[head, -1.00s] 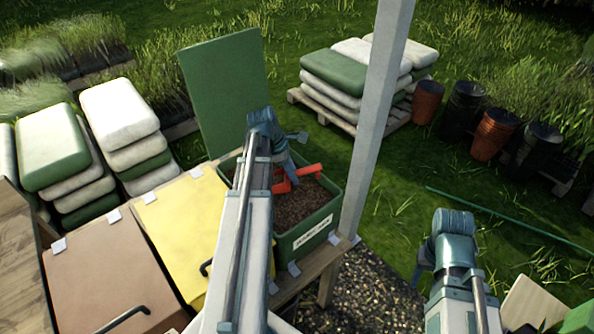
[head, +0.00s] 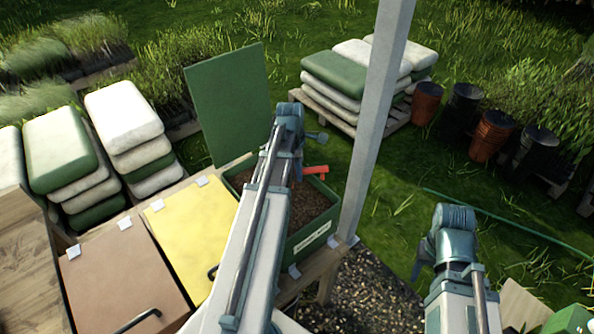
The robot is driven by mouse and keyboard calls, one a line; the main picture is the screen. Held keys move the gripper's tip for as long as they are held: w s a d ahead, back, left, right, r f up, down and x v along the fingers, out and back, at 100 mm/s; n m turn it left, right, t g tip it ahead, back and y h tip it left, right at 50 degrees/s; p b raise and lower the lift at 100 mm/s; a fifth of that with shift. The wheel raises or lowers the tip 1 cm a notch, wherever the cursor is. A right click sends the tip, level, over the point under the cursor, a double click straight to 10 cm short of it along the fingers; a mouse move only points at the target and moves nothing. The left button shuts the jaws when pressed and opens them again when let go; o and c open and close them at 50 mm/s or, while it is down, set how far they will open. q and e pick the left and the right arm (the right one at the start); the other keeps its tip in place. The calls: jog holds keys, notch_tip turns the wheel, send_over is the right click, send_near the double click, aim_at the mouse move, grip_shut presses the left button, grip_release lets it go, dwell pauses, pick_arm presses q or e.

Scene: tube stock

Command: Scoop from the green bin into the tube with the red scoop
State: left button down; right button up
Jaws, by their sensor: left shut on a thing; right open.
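The green bin (head: 319,243) stands open with its green lid (head: 226,100) raised behind it, and dark brown grainy material lies inside. My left gripper (head: 297,160) is over the bin, shut on the red scoop (head: 317,170). Only a short red part of the scoop shows at the bin's back right; my arm hides the rest, so I cannot tell what it holds. My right gripper (head: 424,268) is open and empty, off to the right of the bin over the grass and gravel. I cannot make out the tube.
A yellow lid (head: 188,240) and a brown lid (head: 120,275) are closed to the left of the bin. A grey post (head: 378,120) stands close at the bin's right. Stacked sacks (head: 345,75) and pots (head: 492,135) are farther back.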

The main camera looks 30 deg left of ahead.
pick_arm(q)
jog(key=shift+g+y, duration=0.4)
jog(key=shift+y, duration=0.1)
jog(key=shift+w+d+r+p, duration=0.25)
jog(key=shift+d+r+p, duration=0.1)
jog(key=shift+r+p, duration=0.4)
jog(key=shift+w+d+r+p, duration=0.25)
jog(key=shift+d+r+p, duration=0.1)
jog(key=shift+r+p, duration=0.35)
jog(key=shift+w+d+r+p, duration=0.25)
jog(key=shift+d+r+p, duration=0.1)
jog(key=shift+r+p, duration=0.35)
jog(key=shift+r, duration=0.1)
